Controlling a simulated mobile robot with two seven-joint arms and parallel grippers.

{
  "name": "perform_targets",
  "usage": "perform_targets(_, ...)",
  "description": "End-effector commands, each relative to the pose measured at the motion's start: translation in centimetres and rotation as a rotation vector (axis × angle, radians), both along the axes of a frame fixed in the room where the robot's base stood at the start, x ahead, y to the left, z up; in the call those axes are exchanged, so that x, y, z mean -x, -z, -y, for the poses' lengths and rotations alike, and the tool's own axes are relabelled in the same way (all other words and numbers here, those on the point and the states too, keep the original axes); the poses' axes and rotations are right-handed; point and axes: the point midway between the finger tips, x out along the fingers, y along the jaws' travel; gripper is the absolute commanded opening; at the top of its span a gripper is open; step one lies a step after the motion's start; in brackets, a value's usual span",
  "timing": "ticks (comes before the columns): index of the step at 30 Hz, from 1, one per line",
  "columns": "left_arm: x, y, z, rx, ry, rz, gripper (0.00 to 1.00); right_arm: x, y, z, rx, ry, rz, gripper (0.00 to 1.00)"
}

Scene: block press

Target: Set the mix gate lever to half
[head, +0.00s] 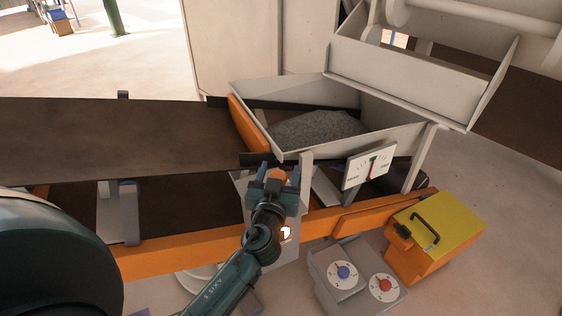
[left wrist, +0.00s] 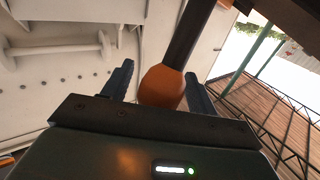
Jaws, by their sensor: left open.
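The lever's orange knob (head: 280,175) sits at my left gripper (head: 273,178) in the head view. In the left wrist view the orange knob (left wrist: 162,88) on its dark shaft (left wrist: 189,38) stands between the open fingers of my left gripper (left wrist: 158,88). The fingers lie to either side of it; I cannot tell whether either touches. A white gauge plate (head: 357,174) with a red needle and a green mark is on the hopper front, its needle near upright; its lettering is too small to read. My right gripper is not in view.
The pale hopper (head: 420,140) holds grey mix (head: 318,130). A dark belt (head: 120,135) runs left behind an orange rail (head: 190,250). A box with a blue dial (head: 343,272) and red dial (head: 383,287), and a yellow-topped case (head: 455,231), stand at the lower right.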

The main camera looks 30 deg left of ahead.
Motion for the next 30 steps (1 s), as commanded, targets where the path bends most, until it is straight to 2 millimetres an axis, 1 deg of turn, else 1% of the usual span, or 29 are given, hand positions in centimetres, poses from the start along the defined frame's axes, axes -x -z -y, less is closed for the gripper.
perform_targets(13, 0.18, 0.02, 0.09, 0.001, -0.001, 0.000, 0.58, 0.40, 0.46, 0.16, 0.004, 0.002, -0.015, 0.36)
perform_targets(19, 0.17, 0.02, 0.09, 0.000, -0.001, 0.000, 0.41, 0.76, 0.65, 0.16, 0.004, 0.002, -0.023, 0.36)
perform_targets(30, 0.16, 0.01, 0.09, 0.000, -0.001, 0.000, 0.11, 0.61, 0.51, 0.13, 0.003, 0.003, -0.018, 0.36)
